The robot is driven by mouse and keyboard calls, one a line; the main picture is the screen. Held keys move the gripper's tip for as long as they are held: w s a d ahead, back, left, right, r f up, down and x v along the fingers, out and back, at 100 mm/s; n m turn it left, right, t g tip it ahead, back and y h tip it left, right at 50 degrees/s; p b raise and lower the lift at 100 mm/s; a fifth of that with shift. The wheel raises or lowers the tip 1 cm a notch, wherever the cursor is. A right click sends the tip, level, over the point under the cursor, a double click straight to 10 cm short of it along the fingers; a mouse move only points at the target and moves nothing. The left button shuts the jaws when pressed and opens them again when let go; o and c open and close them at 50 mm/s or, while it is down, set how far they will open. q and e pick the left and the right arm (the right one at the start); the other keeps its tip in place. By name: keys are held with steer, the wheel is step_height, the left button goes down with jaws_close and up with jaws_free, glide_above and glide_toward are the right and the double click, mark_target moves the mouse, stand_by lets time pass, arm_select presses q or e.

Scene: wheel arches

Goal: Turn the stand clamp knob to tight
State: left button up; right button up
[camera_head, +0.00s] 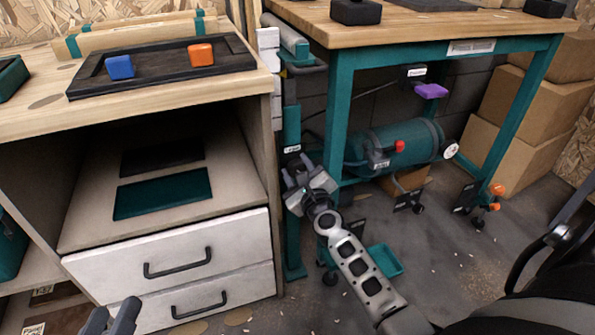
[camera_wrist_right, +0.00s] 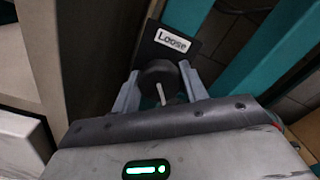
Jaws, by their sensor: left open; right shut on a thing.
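The stand clamp knob (camera_wrist_right: 160,78) is dark and round with a white line on its face. It sits below a black plate with a white "Loose" label (camera_wrist_right: 173,40) in the right wrist view. My right gripper (camera_wrist_right: 162,88) has a finger on each side of the knob and is shut on it. In the head view my right gripper (camera_head: 300,184) is at the teal stand post (camera_head: 292,125) and hides the knob. My left gripper (camera_head: 112,318) is open and empty at the bottom left, in front of the drawers.
A wooden cabinet with white drawers (camera_head: 180,262) stands close left of the post. A teal-legged workbench (camera_head: 340,110) stands to the right, with a teal tank (camera_head: 400,145) under it. A small teal tray (camera_head: 385,261) is on the floor beside my right arm.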

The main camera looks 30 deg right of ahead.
arm_select(q)
steer(key=shift+r, duration=0.15)
arm_select(e)
steer(key=shift+f+m, duration=0.1)
steer(key=shift+m, duration=0.2)
steer(key=o, duration=0.9)
steer(key=shift+o, duration=0.2)
arm_select(q)
steer(key=shift+f, duration=0.25)
arm_select(e)
steer(key=v, duration=1.6)
arm_select(q)
steer(key=shift+r, duration=0.1)
